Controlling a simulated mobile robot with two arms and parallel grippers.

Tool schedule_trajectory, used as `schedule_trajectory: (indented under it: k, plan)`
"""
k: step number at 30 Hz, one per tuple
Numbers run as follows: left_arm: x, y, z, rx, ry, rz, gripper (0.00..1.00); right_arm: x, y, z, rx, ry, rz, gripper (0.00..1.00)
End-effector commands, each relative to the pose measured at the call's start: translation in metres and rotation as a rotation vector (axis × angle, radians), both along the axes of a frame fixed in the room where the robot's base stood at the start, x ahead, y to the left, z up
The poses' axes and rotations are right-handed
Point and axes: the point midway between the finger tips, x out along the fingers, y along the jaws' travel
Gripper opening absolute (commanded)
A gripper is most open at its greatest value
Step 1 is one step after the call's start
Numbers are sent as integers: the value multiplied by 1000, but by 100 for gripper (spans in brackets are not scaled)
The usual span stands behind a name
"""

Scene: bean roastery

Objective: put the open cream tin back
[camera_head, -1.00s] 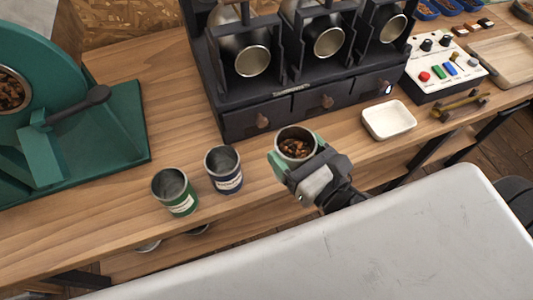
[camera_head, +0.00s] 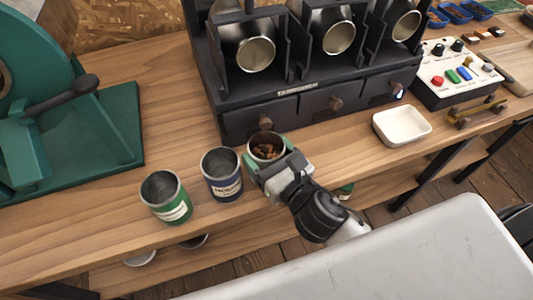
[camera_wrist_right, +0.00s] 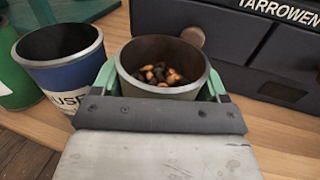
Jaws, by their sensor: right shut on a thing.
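An open tin with brown beans inside (camera_head: 265,146) is held in my right gripper (camera_head: 268,160), whose green fingers close around its sides. Its bare rim and the beans also show in the right wrist view (camera_wrist_right: 160,68); its lower body and any cream colour are hidden by the gripper. It is just right of an open blue tin (camera_head: 222,174), which looks empty and also shows in the right wrist view (camera_wrist_right: 62,65). A green open tin (camera_head: 166,198) stands farther left. I cannot tell whether the held tin touches the counter. My left gripper is not in view.
The sample roaster with drawers (camera_head: 300,100) stands close behind the held tin. A white dish (camera_head: 401,125) and a control box (camera_head: 455,75) are to the right. A green machine (camera_head: 60,130) fills the left. The wooden counter (camera_head: 90,225) has a front edge close by.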

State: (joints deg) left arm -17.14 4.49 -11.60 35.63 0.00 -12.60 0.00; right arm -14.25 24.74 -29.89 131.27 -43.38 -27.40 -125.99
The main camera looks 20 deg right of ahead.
Motion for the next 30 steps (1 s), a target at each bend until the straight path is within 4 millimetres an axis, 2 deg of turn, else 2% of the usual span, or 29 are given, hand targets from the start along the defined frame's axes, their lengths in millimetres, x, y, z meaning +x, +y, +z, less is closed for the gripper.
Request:
schedule_trajectory:
  k: [8, 9, 11, 22, 26, 30]
  plan:
    - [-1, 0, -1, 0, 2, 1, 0, 0, 0, -2, 0, -1, 0, 41]
    - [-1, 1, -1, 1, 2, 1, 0, 0, 0, -2, 0, 0, 0, 75]
    - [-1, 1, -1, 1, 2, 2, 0, 0, 0, -2, 0, 0, 0, 84]
    - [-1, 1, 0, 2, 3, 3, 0, -2, -1, 1, 0, 1, 0, 84]
    - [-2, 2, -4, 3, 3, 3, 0, -18, -6, -2, -2, 3, 0, 84]
    - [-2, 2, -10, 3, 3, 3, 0, -44, -13, -3, -1, 5, 1, 84]
